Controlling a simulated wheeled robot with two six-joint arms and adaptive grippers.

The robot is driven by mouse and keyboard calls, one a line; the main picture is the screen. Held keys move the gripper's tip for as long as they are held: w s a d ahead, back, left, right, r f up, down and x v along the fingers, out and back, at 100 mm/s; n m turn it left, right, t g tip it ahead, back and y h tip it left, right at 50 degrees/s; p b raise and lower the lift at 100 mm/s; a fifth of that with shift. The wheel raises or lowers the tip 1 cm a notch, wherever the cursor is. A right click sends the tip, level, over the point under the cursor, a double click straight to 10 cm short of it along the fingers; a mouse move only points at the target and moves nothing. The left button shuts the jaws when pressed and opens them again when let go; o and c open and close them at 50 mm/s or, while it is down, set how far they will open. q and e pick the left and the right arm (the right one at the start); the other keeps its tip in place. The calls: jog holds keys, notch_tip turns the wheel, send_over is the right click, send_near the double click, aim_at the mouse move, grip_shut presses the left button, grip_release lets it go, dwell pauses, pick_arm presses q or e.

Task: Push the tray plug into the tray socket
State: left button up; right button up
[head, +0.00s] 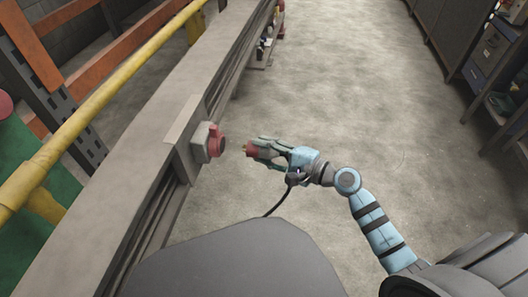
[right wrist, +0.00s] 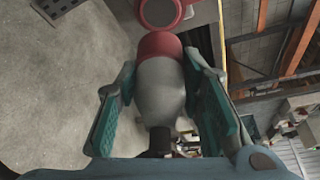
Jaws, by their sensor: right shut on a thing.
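The tray plug (head: 252,149) has a red front end and points left in the head view. My right gripper (head: 268,148) is shut on it, and a dark cable hangs down behind the gripper. In the right wrist view the plug (right wrist: 160,85) shows a red front and a pale grey body between the two green finger pads. The tray socket (head: 214,144), red on a grey box, is fixed to the side of the long grey tray (head: 150,135). A short gap separates plug and socket. In the right wrist view the socket (right wrist: 160,12) is just beyond the plug's front. My left gripper is out of view.
A yellow rail (head: 80,120) and an orange rack (head: 75,75) stand left of the tray. Shelves and cabinets (head: 490,50) line the right side. The concrete floor (head: 350,80) between is clear.

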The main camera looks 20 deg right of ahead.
aim_at(247, 151)
jog(key=shift+w, duration=0.1)
jog(key=shift+w+a, duration=0.45)
jog(key=shift+a, duration=0.35)
jog(key=shift+w+a, duration=0.45)
jog(key=shift+a, duration=0.3)
jog(key=shift+w+a+p, duration=0.3)
jog(key=shift+w+a, duration=0.3)
jog(key=shift+a, duration=0.3)
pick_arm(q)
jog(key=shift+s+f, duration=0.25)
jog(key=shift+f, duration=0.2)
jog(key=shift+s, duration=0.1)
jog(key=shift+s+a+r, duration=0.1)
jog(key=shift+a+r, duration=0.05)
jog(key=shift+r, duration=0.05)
pick_arm(e)
jog(key=shift+s+a+r, duration=0.1)
jog(key=shift+s, duration=0.1)
pick_arm(q)
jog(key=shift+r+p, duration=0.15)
jog(key=shift+p, duration=0.25)
pick_arm(e)
jog(key=shift+w+a, duration=0.3)
jog(key=shift+a, duration=0.1)
